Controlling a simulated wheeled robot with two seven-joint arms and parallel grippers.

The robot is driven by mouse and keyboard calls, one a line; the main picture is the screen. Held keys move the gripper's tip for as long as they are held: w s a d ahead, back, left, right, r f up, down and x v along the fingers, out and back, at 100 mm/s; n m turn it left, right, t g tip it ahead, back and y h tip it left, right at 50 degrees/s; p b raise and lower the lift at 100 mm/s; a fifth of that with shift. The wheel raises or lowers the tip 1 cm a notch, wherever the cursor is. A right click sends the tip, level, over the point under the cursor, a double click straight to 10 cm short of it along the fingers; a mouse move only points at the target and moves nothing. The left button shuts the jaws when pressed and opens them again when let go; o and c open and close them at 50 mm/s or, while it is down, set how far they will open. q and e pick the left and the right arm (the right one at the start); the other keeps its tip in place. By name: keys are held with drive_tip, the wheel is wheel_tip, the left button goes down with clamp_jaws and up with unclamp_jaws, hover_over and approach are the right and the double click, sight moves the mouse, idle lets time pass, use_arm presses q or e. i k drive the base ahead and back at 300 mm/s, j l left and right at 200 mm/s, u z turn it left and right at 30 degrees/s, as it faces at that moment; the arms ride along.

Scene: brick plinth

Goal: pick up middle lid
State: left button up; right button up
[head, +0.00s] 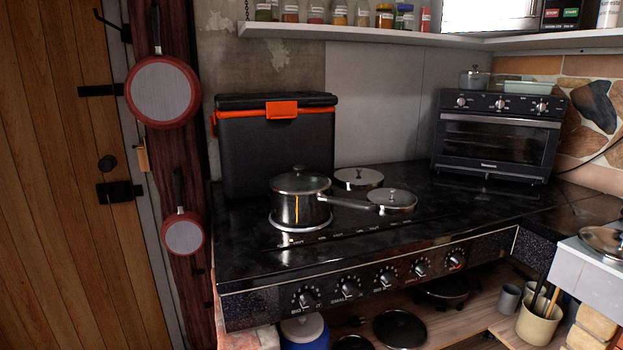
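Three lids show on the black stovetop in the head view. One glass lid with a dark knob (300,181) sits on the steel saucepan (300,208) at the left. A second round lid (352,180) lies flat behind and right of the saucepan. A third steel-rimmed lid with a knob (402,200) lies in front and to the right of the second, near the end of the pan's handle (347,202). Which one counts as the middle lid is not certain; the second stands between the other two from left to right. Neither of my grippers is in view.
A black cool box with an orange latch (270,150) stands behind the saucepan. A toaster oven (497,138) is at the back right. The stovetop (440,215) is clear right of the lids. Another lid (604,240) lies on a ledge at the right edge.

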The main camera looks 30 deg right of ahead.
sight(301, 182)
drive_tip(key=i+j+z, duration=0.75)
drive_tip(key=i, duration=0.15)
drive_tip(key=i+j+z, duration=0.35)
drive_tip(key=j, duration=0.1)
